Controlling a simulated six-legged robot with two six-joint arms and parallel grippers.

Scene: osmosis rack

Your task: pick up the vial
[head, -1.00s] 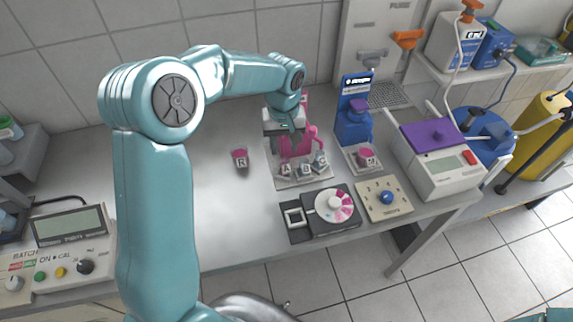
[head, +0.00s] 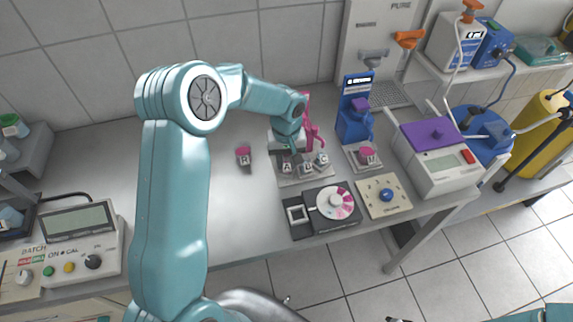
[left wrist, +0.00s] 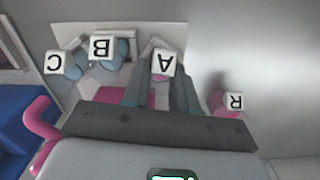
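Vials with white lettered caps stand on the bench: A (head: 287,168), B (head: 306,168) and C (head: 322,160) sit in a small light rack (head: 300,181), and pink R (head: 244,156) stands apart to the left. My left gripper (head: 292,151) is low over the rack, just above A. In the left wrist view its two fingers (left wrist: 163,88) are apart, pointing at vial A (left wrist: 163,62), whose cap shows between the tips; I cannot tell whether they touch it. B (left wrist: 101,48), C (left wrist: 55,62) and R (left wrist: 233,101) lie outside the fingers. My right gripper is barely visible at the bottom edge.
A pink stand (head: 311,128) rises right behind the gripper. A blue device (head: 355,115) with a pink vial (head: 367,155) stands to its right. A dial unit (head: 325,207) and a blue-knob plate (head: 386,196) are in front. The bench left of R is clear.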

